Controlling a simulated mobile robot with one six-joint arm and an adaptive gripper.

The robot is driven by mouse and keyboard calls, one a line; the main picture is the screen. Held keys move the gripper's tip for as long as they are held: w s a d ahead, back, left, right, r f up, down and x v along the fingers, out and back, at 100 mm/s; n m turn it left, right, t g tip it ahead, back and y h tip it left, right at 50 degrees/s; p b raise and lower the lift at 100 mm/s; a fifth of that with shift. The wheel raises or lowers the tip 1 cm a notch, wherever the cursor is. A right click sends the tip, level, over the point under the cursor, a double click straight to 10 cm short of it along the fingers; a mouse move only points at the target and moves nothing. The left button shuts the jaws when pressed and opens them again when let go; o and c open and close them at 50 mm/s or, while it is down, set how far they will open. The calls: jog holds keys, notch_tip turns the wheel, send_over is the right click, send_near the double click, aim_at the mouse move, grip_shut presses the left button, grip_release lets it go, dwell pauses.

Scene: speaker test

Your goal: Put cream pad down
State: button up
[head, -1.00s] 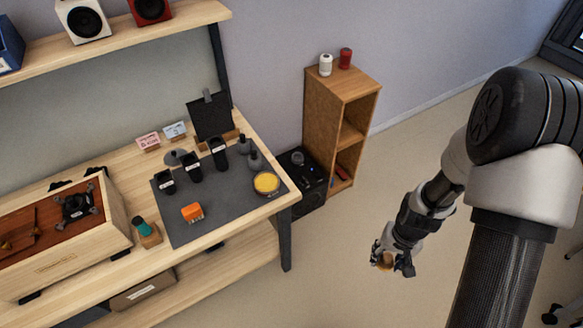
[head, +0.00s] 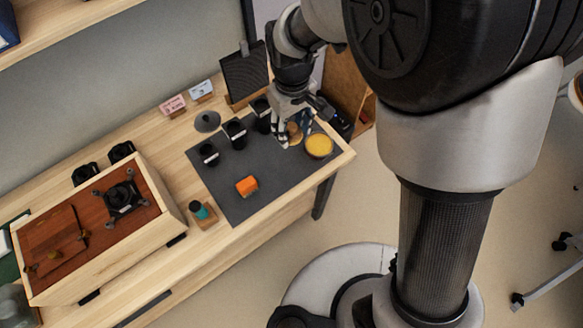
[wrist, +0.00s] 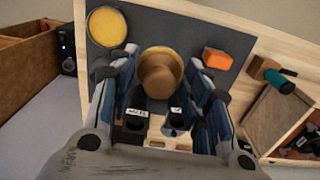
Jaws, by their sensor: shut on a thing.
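The cream pad (head: 294,130) shows as a tan, round piece between the fingers of my gripper (head: 293,137). In the wrist view the tan piece (wrist: 160,70) has a wider, rounded top and sits between both fingers of the gripper (wrist: 161,84). My gripper is shut on it, over the right part of the dark mat (head: 222,185). Whether the piece touches the mat I cannot tell. My fingers and arm hide part of it and of the mat's back right.
A yellow-filled round dish (head: 319,146) is close on the right. Black cups (head: 235,133) stand on the left and behind. An orange block (head: 246,186) lies nearer the front. A wooden box (head: 165,205) stands at left. The mat's front middle is clear.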

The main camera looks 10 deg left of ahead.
aim_at(290, 170)
jog(key=f+b, duration=0.2)
jog(key=f, duration=0.4)
jog(key=f+b, duration=0.1)
jog(key=f, duration=0.6)
jog(key=f+b, duration=0.2)
jog(key=f, duration=0.4)
jog(key=shift+a+f+b, duration=0.25)
jog(key=shift+f+b, duration=0.1)
jog(key=shift+f, duration=0.2)
jog(key=o, duration=1)
jog(key=shift+r, duration=0.15)
notch_tip(290, 170, up, 12)
jog(key=p, duration=0.4)
